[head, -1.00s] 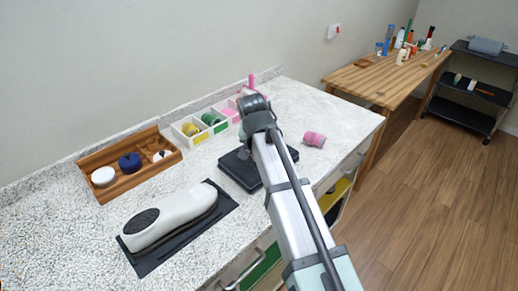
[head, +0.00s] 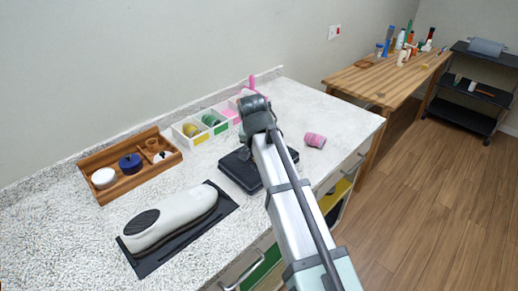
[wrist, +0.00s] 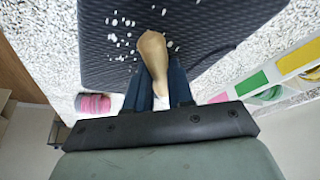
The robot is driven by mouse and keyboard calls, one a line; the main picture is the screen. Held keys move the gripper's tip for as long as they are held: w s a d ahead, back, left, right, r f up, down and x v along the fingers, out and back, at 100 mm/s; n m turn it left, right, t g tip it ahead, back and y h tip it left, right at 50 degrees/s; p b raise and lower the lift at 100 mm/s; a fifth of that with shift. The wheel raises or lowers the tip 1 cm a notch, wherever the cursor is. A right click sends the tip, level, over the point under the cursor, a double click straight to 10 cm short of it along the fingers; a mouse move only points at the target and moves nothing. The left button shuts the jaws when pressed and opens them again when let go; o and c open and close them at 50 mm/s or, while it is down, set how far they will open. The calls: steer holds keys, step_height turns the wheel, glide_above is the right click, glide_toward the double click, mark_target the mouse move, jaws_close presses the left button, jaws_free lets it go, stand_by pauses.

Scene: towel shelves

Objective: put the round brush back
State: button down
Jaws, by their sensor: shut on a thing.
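My gripper (wrist: 160,92) is shut on the narrow end of a smooth light-brown piece (wrist: 152,48), which looks like the wooden handle of the round brush. Its wide rounded end points away from the wrist, over a black ribbed pad (wrist: 205,35) with white crumbs scattered on it. I cannot tell if the piece touches the pad, and no bristles show clearly. In the head view the black pad (head: 233,172) lies on the counter beneath my arm, and my wrist hides the fingers and held piece.
A wooden tray (head: 118,187) with white and blue round items stands at the left. White bins (head: 190,140) with coloured rolls stand along the wall. A pink roll (head: 315,140) lies right of my arm.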

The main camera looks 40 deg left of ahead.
step_height(320, 180, up, 10)
steer(key=s+a+m+g+y, duration=0.1)
steer(key=s+a+m+g, duration=0.35)
steer(key=s+a, duration=0.4)
steer(key=s+a+r+m+g+y, duration=0.15)
steer(key=s+a+m+g, duration=0.35)
steer(key=a, duration=0.7)
steer(key=s+a+m+g+y, duration=0.1)
steer(key=s+a+m+g, duration=0.2)
steer(key=s+a+g, duration=0.6)
steer(key=shift+w+a+f+t, duration=0.3)
steer(key=shift+w+f+t, duration=0.15)
steer(key=shift+f, duration=1.25)
steer(key=shift+w+a+f+t, duration=0.3)
steer(key=shift+w+f, duration=0.2)
steer(key=shift+f, duration=1.2)
steer(key=shift+w+a+f+t, duration=0.25)
steer(key=shift+w+f+t, duration=0.2)
steer(key=shift+f, duration=1.25)
steer(key=shift+f, duration=0.6)
